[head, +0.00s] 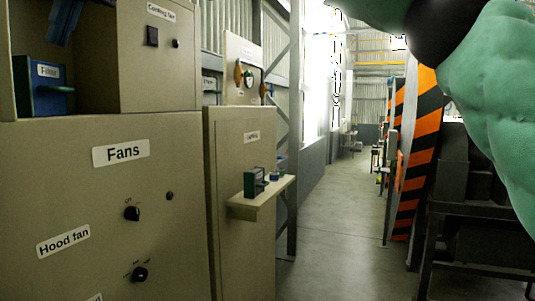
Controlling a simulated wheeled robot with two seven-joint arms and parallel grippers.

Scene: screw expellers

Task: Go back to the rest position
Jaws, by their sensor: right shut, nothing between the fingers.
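My right arm (490,95), in a green sleeve with a black part (445,28), fills the upper right of the head view, raised close to the camera. My right gripper is shut and empty; its fingers cannot be made out clearly against the arm and the top edge. It is well apart from the cabinets on the left. My left arm and left gripper are not in view.
A beige control cabinet (105,215) labelled Fans stands close at the left, with a second cabinet (240,150) and its small shelf (262,197) beyond. A striped orange-black guard (415,160) and dark machine frame (480,225) stand at right. Clear floor (335,220) runs between.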

